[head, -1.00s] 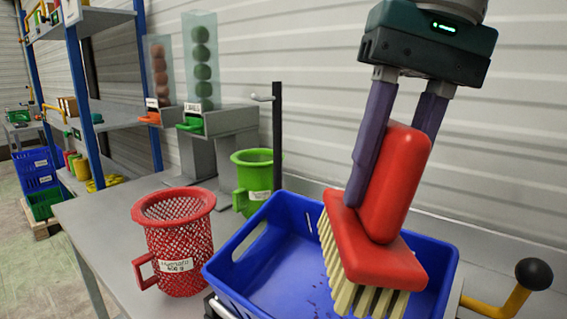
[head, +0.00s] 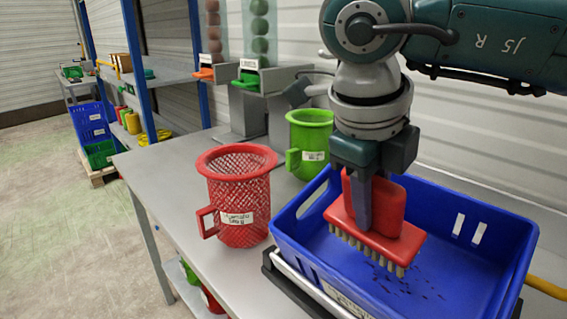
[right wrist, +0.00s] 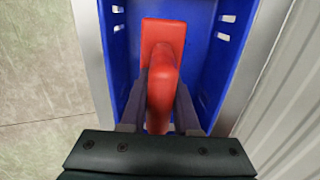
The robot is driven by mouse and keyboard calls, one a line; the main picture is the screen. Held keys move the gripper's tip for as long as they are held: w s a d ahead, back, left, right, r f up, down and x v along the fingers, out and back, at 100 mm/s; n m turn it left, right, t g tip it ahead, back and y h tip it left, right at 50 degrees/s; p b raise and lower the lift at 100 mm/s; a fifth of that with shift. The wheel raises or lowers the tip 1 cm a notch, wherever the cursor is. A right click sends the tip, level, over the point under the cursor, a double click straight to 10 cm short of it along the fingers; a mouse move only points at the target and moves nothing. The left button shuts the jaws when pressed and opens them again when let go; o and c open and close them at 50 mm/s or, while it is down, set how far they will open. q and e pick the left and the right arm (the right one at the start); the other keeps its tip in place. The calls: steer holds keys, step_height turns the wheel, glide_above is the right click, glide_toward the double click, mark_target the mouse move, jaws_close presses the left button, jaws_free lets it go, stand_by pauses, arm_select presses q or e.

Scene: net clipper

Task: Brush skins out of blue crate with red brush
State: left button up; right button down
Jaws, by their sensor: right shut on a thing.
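The blue crate (head: 320,256) stands on the right part of the grey table, and it also shows in the right wrist view (right wrist: 208,75). Small dark skins (head: 405,285) lie scattered on its floor, mostly in front of the brush. The red brush (head: 375,228) has pale bristles pointing down, and its red block shows in the right wrist view (right wrist: 163,38). Whether the bristles touch the crate floor, I cannot tell. My left gripper is not in view.
A red mesh basket (head: 240,200) stands left of the crate, close to it. A green container (head: 309,145) stands behind. Dispensers with orange (head: 203,73) and green (head: 249,80) outlets stand at the back. The table's front left is clear. A corrugated wall runs behind the crate.

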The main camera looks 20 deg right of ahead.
mark_target(372, 231)
steer(key=shift+d+f+m, duration=0.15)
steer(key=shift+f+m, duration=0.35)
steer(key=b+x, duration=0.4)
steer(key=shift+d+f, duration=0.1)
steer(key=shift+f, duration=0.25)
steer(key=shift+w+d+f+b, duration=0.15)
steer(key=shift+d+f+b, duration=0.05)
steer(key=shift+f+b, duration=0.2)
steer(key=shift+b+x, duration=0.85)
steer(key=shift+x, duration=0.1)
